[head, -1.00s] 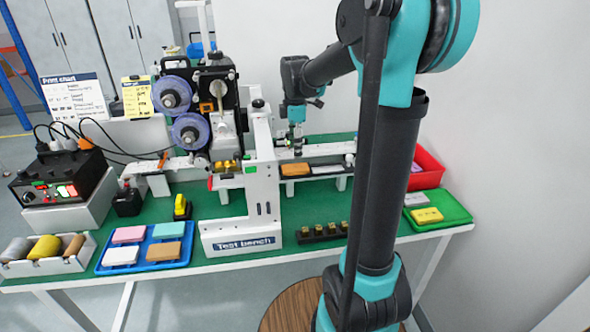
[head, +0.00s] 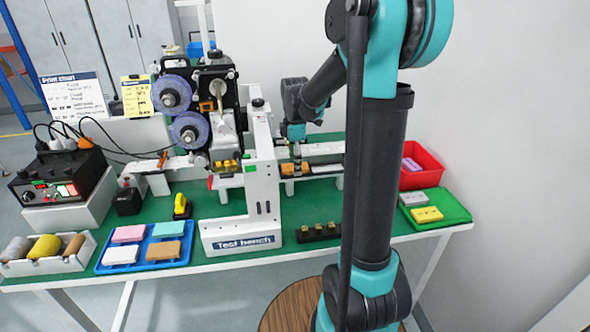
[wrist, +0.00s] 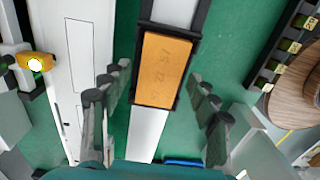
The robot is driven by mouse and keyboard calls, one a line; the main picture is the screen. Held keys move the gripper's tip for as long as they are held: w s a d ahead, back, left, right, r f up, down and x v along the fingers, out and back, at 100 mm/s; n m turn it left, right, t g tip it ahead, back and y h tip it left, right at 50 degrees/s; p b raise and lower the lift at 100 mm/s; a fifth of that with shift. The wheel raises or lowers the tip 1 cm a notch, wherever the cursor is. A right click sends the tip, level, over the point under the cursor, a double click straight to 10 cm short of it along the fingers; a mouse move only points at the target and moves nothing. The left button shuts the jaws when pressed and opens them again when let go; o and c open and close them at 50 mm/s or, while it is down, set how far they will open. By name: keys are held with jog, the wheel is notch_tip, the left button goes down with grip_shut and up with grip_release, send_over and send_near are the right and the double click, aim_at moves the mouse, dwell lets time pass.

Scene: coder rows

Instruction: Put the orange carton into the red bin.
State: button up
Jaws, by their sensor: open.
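The orange carton (wrist: 163,70) lies on the raised rail (wrist: 147,133), with dark printed marks on its top in the wrist view. It also shows in the head view (head: 303,169), partly behind my gripper. My gripper (wrist: 160,110) is open, with its fingers apart on either side of the rail and the carton's near end between or just beyond them; I cannot tell if they touch it. In the head view my gripper (head: 296,166) is right over the carton. The red bin (head: 428,173) stands at the table's right end with a purple carton (head: 412,164) in it.
A green tray (head: 455,209) with a grey and a yellow block is in front of the red bin. The white test bench post (head: 262,170) stands close left of the carton. A black holder (head: 318,233) sits in front of the rail.

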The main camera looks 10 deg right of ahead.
jog(key=c, duration=0.8)
jog(key=shift+o, duration=0.2)
jog(key=shift+r, duration=0.15)
jog(key=shift+r, duration=2.35)
jog(key=shift+s, duration=0.1)
